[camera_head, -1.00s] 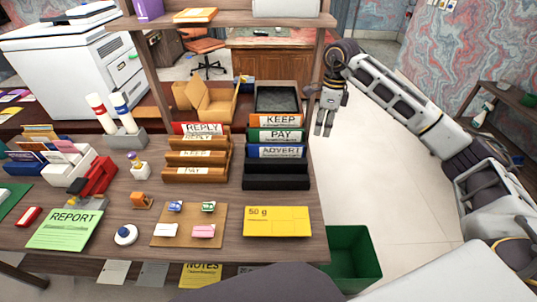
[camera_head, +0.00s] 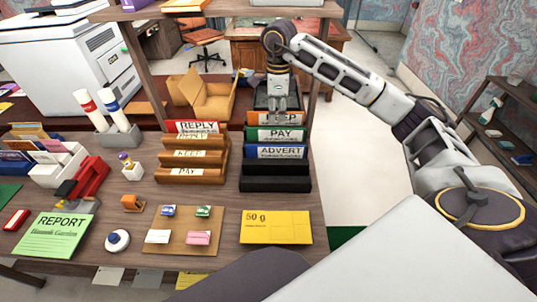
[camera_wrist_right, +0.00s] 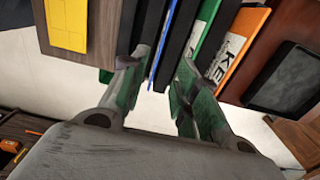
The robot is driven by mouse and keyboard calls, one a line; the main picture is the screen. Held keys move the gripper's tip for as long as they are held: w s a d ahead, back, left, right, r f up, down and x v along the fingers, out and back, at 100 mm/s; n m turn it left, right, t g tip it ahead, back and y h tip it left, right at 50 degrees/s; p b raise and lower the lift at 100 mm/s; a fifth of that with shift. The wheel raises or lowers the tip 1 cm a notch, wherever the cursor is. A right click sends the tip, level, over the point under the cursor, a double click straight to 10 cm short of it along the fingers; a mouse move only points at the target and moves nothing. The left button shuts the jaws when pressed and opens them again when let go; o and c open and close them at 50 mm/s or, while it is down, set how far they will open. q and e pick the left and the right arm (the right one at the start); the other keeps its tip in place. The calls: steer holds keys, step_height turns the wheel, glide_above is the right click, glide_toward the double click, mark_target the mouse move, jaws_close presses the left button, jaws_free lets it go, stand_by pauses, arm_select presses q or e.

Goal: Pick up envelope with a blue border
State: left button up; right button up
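My left gripper is out of view.
A wooden rack (camera_head: 195,160) with REPLY and PAY labels stands left of the dark file rack. A cardboard box (camera_head: 203,97) is behind it. A yellow 50 g card (camera_head: 276,228) lies at the front right. An upright shelf post (camera_head: 313,85) is close to my right arm.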

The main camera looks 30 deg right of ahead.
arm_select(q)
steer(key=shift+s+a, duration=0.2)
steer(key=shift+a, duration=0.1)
arm_select(e)
glide_above(275, 156)
step_height(275, 156, down, 9)
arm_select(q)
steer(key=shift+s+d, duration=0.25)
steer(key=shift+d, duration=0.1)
arm_select(e)
steer(key=shift+d+r, duration=0.1)
steer(key=shift+r, duration=0.1)
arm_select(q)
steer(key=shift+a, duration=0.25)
arm_select(e)
steer(key=shift+f, duration=0.1)
steer(key=shift+f, duration=0.6)
step_height(275, 156, down, 3)
steer(key=shift+r+p, duration=0.1)
steer(key=shift+p, duration=0.25)
steer(key=shift+w+d+f, duration=0.1)
steer(key=shift+f, duration=0.4)
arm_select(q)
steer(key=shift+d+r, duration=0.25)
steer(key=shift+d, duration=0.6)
